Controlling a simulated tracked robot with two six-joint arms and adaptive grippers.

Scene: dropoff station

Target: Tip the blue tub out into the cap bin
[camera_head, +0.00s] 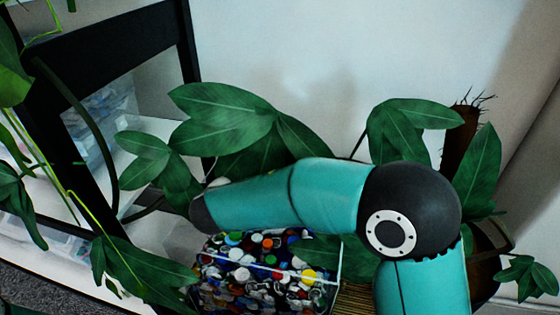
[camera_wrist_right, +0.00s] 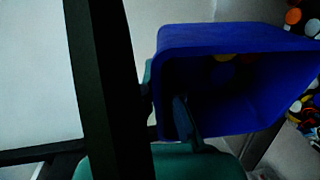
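The blue tub (camera_wrist_right: 240,110) shows large in the right wrist view, tilted with its open mouth facing the camera. A few yellowish caps (camera_wrist_right: 222,57) show inside it. My right gripper (camera_wrist_right: 182,118) is at the tub's near left wall, with a dark finger inside the mouth; it appears shut on that wall. In the head view my teal right arm reaches leftward, and its gripper and the tub are not visible. The cap bin (camera_head: 338,262), clear-walled and full of mixed coloured bottle caps (camera_head: 265,270), stands at bottom centre, partly behind leaves. My left gripper is in neither view.
Large green plant leaves (camera_head: 225,115) surround the arm and overhang the bin. A black-framed shelf (camera_head: 110,50) with clear containers (camera_head: 105,115) stands at left. A dark post (camera_wrist_right: 100,80) crosses the wrist view. A brown pot (camera_head: 490,255) is at right, before a pale wall.

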